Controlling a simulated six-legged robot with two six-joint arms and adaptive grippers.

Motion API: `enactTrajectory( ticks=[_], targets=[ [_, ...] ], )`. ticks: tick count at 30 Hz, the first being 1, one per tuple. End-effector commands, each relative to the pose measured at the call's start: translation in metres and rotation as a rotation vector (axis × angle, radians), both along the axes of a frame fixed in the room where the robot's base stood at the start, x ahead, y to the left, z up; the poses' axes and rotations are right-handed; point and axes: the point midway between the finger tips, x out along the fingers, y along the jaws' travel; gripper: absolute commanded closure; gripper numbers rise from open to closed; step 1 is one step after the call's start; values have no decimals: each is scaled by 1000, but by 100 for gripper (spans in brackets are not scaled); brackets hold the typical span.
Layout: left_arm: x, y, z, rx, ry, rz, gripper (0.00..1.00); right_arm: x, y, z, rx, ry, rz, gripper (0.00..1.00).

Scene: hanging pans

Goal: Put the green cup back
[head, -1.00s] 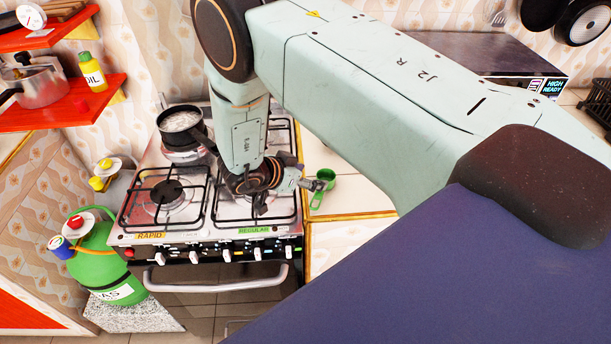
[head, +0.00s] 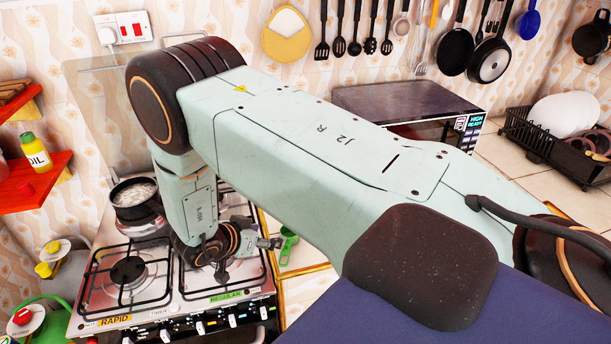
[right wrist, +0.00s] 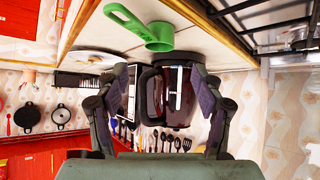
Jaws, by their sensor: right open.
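The green cup (head: 287,246) is a small measuring cup with a handle. It lies on the pale tiled counter (head: 305,258) just right of the stove. In the right wrist view the green cup (right wrist: 158,38) shows at the top, its handle pointing to the upper left. My right gripper (head: 272,243) is just left of the cup in the head view, over the stove's right edge. In the right wrist view its fingers (right wrist: 160,98) are apart, with the cup beyond them and not between them. My left gripper is not in view.
The stove (head: 170,285) carries a pot (head: 135,200) at the back left. A dark jug (right wrist: 175,95) shows between the fingers in the wrist view. Utensils and pans (head: 455,50) hang on the back wall. A microwave (head: 410,105) and dish rack (head: 545,140) stand behind my arm.

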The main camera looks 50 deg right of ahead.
Motion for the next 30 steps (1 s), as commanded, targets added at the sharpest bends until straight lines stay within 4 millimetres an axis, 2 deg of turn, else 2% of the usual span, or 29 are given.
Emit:
enactTrajectory(
  ticks=[5, 11, 14, 20, 21, 25, 27, 30],
  targets=[
    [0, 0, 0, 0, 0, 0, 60, -29, -6, -22, -12, 121, 210, 33],
    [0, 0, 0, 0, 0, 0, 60, -75, 9, -53, 52, 285, 513, 33],
    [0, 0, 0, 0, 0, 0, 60, -106, 24, -69, 119, 369, 659, 33],
    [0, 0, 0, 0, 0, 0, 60, -189, 70, -90, 330, 539, 946, 33],
    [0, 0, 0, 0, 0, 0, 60, -208, 80, -91, 381, 569, 998, 33],
    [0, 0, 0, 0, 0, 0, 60, -261, 109, -88, 532, 647, 1133, 33],
    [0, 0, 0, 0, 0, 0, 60, -282, 121, -85, 595, 672, 1182, 33],
    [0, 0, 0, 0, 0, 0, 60, -301, 132, -80, 652, 695, 1227, 33]
  ],
)
